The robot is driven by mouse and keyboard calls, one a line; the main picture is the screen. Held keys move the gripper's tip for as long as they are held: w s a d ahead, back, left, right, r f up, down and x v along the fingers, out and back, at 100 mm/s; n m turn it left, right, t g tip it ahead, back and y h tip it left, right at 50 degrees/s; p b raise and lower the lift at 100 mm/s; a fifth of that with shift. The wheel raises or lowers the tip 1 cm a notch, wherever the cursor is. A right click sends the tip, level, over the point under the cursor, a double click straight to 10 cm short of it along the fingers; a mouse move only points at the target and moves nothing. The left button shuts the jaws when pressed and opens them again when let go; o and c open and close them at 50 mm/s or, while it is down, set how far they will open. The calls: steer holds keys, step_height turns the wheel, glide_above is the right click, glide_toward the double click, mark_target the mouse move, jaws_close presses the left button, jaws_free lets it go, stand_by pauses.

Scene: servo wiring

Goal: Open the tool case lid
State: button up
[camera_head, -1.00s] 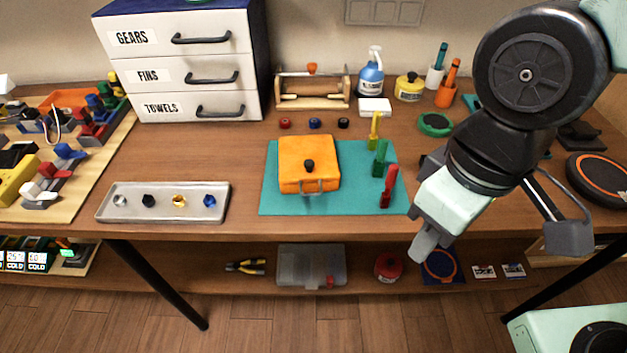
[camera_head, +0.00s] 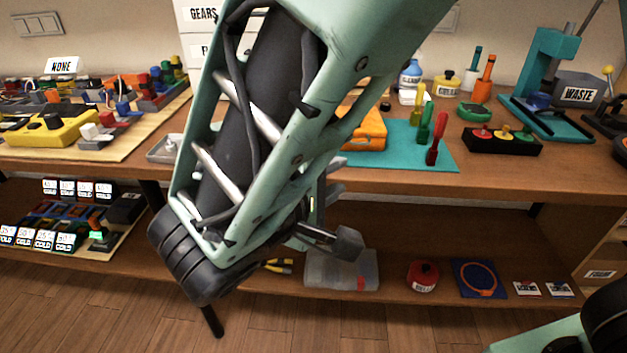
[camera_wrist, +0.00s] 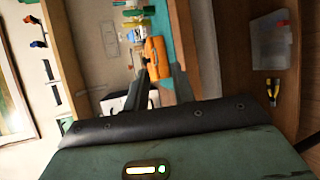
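The orange tool case (camera_head: 368,131) stands on a teal mat (camera_head: 405,140) on the workbench. My arm hides its left part in the head view. Its orange side also shows in the wrist view (camera_wrist: 156,57), beyond my fingertips. I cannot see the whole lid now. My gripper (camera_head: 328,198) is partly hidden behind my arm, near the bench's front edge. In the wrist view my gripper (camera_wrist: 159,72) has its two dark fingers apart, with nothing seen held between them. I cannot tell whether a finger touches the case.
Green and red upright tools (camera_head: 432,138) stand right of the case. A black tray with coloured knobs (camera_head: 501,140) is further right. The lower shelf holds a translucent case (camera_head: 342,270) and a red canister (camera_head: 423,275). A labelled drawer unit (camera_head: 199,14) stands at the back.

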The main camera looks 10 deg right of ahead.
mark_target(362, 144)
steer(key=shift+t, duration=0.7)
steer(key=x, duration=0.5)
steer(key=w+a+x, duration=0.1)
steer(key=x, duration=0.9)
steer(key=shift+w+f, duration=0.2)
steer(key=shift+w, duration=0.25)
jaws_close()
